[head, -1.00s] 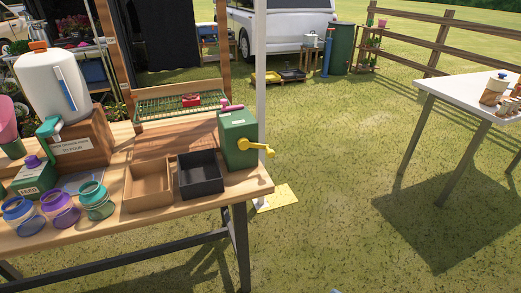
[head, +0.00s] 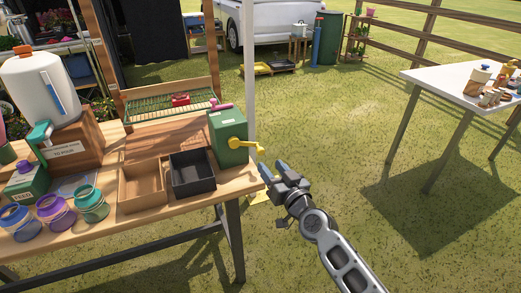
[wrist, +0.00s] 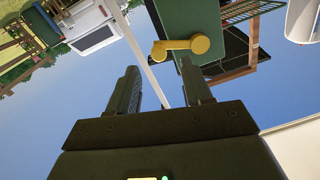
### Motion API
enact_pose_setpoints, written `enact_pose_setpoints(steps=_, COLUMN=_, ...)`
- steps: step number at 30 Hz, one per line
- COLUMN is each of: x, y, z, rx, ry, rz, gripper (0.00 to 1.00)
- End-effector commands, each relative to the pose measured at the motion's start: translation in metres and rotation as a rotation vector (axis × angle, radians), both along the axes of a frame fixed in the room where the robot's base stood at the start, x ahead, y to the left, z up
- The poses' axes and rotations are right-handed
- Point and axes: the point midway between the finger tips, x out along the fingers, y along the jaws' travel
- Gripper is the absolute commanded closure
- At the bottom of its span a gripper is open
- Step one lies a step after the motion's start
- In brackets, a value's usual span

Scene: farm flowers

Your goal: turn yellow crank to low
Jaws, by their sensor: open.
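The yellow crank (head: 240,144) sticks out from the right side of the green box (head: 227,130) at the right end of the wooden table. Its handle end points right, toward my gripper. My gripper (head: 272,174) is open and empty, just right of and a little below the crank in the head view, apart from it. In the wrist view, the crank (wrist: 183,47) shows beyond the open fingers of my gripper (wrist: 160,80), above the right finger, with the green box (wrist: 190,17) behind it. No low marking can be read.
The wooden table (head: 160,213) also holds a black tray (head: 192,186), a brown tray (head: 142,199), several jars and a white dispenser (head: 40,88). A white table (head: 440,82) stands at the right. The grass between the tables is clear.

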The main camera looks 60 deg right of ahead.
Motion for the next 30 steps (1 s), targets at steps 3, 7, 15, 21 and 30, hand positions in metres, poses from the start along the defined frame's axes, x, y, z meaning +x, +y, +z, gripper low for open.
enact_pose_setpoints(steps=3, x=0.007, y=-0.008, z=0.003, rx=0.003, ry=-0.008, rz=-0.007, gripper=0.50)
enact_pose_setpoints(steps=7, x=0.018, y=-0.014, z=0.004, rx=0.003, ry=-0.011, rz=-0.007, gripper=0.50)
enact_pose_setpoints(steps=15, x=0.052, y=-0.034, z=0.004, rx=0.003, ry=-0.010, rz=-0.006, gripper=0.50)
enact_pose_setpoints(steps=21, x=0.067, y=-0.044, z=0.003, rx=0.003, ry=-0.009, rz=-0.006, gripper=0.50)
enact_pose_setpoints(steps=30, x=0.071, y=-0.045, z=0.002, rx=0.003, ry=-0.007, rz=-0.006, gripper=0.50)
